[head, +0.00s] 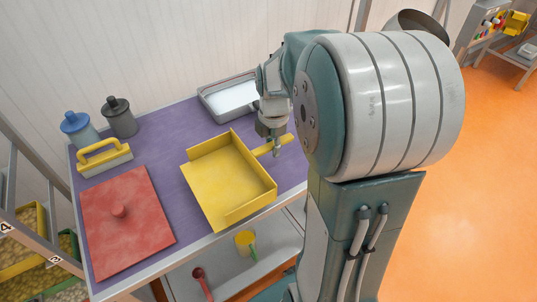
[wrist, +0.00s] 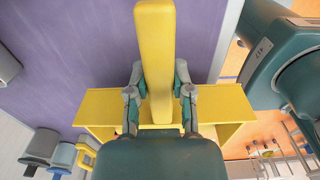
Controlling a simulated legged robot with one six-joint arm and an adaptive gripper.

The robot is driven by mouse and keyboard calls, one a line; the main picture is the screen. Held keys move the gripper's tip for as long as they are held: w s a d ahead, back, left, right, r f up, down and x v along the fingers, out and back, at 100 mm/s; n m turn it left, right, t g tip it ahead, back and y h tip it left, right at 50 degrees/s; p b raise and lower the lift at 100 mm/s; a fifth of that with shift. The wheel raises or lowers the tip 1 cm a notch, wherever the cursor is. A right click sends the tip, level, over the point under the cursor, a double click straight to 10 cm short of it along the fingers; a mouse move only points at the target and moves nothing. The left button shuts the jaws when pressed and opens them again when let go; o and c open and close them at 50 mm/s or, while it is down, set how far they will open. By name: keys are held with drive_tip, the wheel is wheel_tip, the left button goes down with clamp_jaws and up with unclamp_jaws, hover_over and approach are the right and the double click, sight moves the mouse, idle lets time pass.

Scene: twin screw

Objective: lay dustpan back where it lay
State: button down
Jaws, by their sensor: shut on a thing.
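The yellow dustpan (head: 228,182) is at the middle of the purple table, its open side toward the lower left and its handle toward the upper right. In the head view I cannot tell whether its pan touches the table top. My gripper (head: 275,148) is shut on the dustpan's handle, at the right side of the table. In the wrist view the yellow handle (wrist: 155,60) runs up between the two fingers of my gripper (wrist: 158,98). The pan shows behind them, partly hidden by my wrist.
A yellow cup (head: 244,240) stands on the lower shelf.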

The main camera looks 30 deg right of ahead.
drive_tip(key=f, duration=0.4)
drive_tip(key=shift+w+a, duration=0.3)
drive_tip(key=shift+w, duration=0.1)
drive_tip(key=shift+f, duration=0.15)
drive_tip(key=c, duration=0.5)
unclamp_jaws()
wheel_tip(320, 180, up, 12)
drive_tip(key=shift+d+r, duration=0.1)
drive_tip(key=s+a+r+m+t, duration=0.3)
drive_tip(key=s+a+m+t, duration=0.2)
drive_tip(key=s+a+m, duration=0.9)
drive_tip(key=shift+m+t, duration=0.3)
drive_tip(key=shift+m, duration=1.7)
